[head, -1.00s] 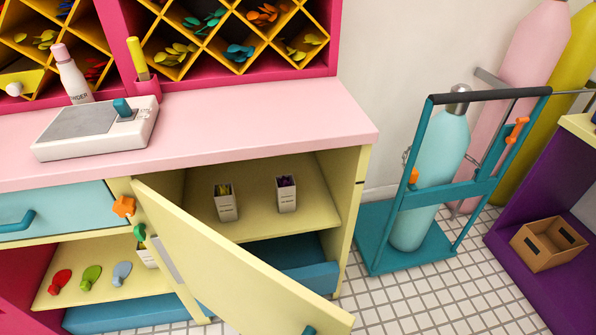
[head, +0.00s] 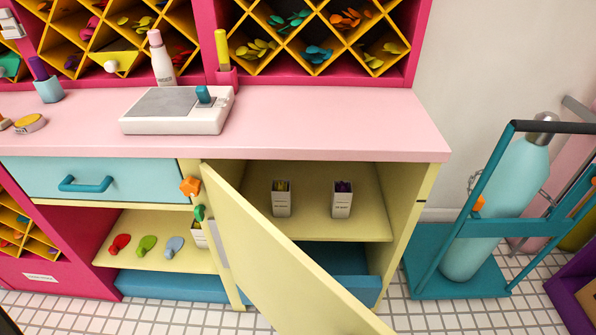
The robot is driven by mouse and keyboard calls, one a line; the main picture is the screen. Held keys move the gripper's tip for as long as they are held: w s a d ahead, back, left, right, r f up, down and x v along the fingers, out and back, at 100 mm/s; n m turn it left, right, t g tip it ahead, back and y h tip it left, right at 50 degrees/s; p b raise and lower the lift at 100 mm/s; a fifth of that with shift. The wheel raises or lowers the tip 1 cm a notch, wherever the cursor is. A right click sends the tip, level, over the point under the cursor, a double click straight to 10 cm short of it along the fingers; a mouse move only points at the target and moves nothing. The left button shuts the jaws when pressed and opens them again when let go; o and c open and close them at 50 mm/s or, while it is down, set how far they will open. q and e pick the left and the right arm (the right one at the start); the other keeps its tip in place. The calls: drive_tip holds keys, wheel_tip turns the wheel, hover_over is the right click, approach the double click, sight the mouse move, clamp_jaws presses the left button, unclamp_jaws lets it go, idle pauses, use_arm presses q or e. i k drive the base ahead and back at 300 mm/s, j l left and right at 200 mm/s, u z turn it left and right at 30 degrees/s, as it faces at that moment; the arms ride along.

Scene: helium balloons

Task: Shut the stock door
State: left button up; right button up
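The stock door (head: 285,265) is a pale yellow panel on the pink-topped counter's cupboard. It stands wide open, hinged on the left side of the opening and swung out toward me, its free end running low at the bottom of the head view. Behind it the cupboard (head: 408,215) shows a shelf with two small boxes, one with yellow contents (head: 282,199) and one with purple contents (head: 342,200). An orange knob (head: 190,186) and a green piece (head: 199,212) sit near the hinge edge. Neither of my grippers is in view.
A teal cylinder trolley (head: 470,240) with a pale cylinder stands right of the cupboard. A blue drawer (head: 100,180) is shut at left. A white device (head: 178,110) rests on the countertop (head: 330,125). Tiled floor (head: 440,315) is clear between door and trolley.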

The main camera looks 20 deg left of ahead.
sight(296, 296)
drive_tip(key=j+u, duration=0.15)
drive_tip(key=u, duration=0.2)
drive_tip(key=j+u, duration=0.15)
drive_tip(key=u, duration=0.25)
